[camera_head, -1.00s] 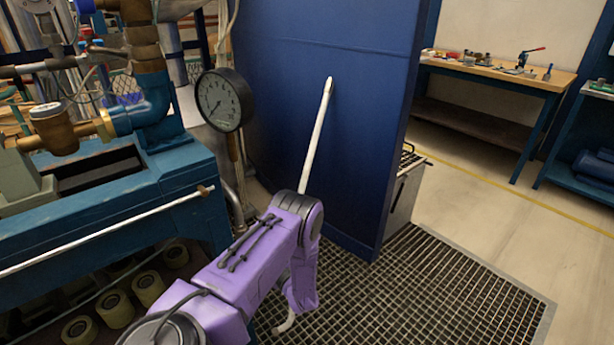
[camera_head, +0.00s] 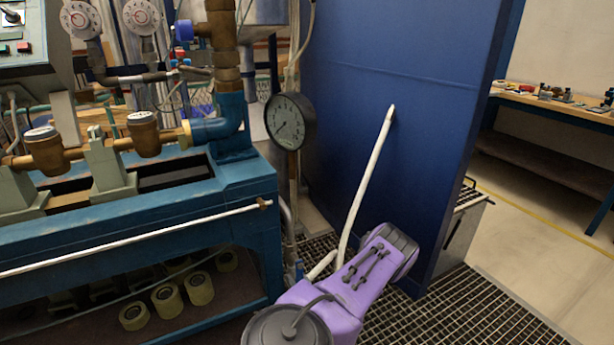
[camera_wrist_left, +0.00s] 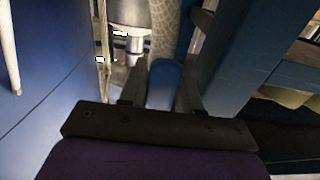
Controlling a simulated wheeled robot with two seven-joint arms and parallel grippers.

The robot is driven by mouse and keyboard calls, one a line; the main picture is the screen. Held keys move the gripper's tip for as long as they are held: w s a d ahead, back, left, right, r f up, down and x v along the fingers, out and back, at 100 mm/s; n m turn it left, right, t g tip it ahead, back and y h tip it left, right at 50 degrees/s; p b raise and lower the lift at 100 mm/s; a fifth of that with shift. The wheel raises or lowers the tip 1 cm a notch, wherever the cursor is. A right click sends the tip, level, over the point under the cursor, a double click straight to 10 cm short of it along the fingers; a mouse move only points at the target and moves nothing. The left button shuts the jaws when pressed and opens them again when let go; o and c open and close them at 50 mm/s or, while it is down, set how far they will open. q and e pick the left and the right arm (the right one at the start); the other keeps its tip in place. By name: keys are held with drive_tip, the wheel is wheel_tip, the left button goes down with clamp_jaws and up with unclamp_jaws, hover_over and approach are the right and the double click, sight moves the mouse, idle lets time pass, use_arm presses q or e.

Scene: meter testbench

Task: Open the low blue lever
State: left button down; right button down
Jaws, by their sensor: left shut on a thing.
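The low blue lever (camera_wrist_left: 165,85) shows in the left wrist view as a rounded blue bar between the two dark fingers of my left gripper (camera_wrist_left: 160,92). The fingers are shut on it, one on each side. In the head view a small blue piece (camera_head: 299,268) shows low beside the bench leg, near my purple left forearm; it looks like the same lever. My left fingers cannot be made out in the head view. My right gripper is in neither view.
The blue bench (camera_head: 240,190) with brass meters stands at left, with a round gauge (camera_head: 290,121) above its right end. A tall blue panel (camera_head: 420,90) stands close on the right, with a white hose (camera_head: 367,185) before it. Floor grating (camera_head: 470,310) lies below.

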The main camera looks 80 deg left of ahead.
use_arm(q)
drive_tip(key=shift+s, duration=0.25)
drive_tip(key=c, duration=0.9)
unclamp_jaws()
drive_tip(key=shift+w, duration=0.15)
drive_tip(key=shift+w+d, duration=0.1)
drive_tip(key=shift+d, duration=0.15)
drive_tip(key=v, duration=1)
